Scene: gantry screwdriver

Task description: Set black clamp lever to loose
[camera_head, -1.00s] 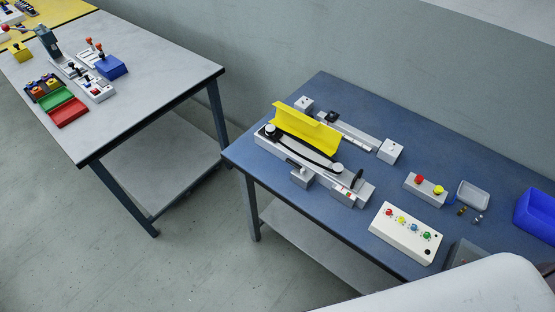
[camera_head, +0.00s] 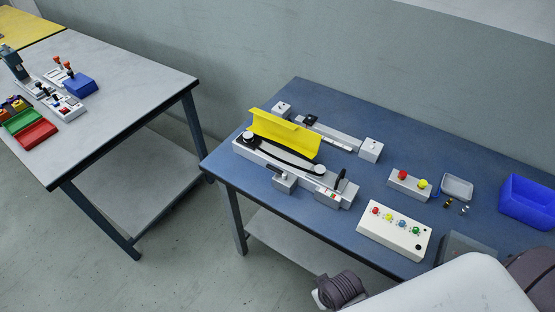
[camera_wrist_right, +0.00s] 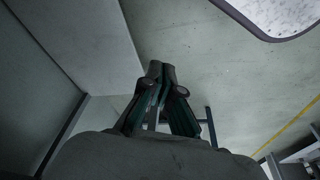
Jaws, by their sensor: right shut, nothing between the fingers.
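The grey fixture with a yellow cover (camera_head: 283,132) and a black belt stands on the blue table in the head view. A black upright lever (camera_head: 341,182) is at its right end, and a smaller black handle (camera_head: 277,171) is on the front block. I cannot tell for sure which one is the clamp lever, or its setting. My right gripper (camera_wrist_right: 161,72) shows in the right wrist view, shut and empty, with floor and grey surfaces behind it. It is away from the fixture. My left gripper is not in view.
A white box with coloured knobs (camera_head: 394,231), a button box (camera_head: 409,185), a small grey tray (camera_head: 457,187) and a blue bin (camera_head: 528,201) stand right of the fixture. A grey table (camera_head: 120,95) stands left, across a floor gap. Parts of my arm cover the lower right.

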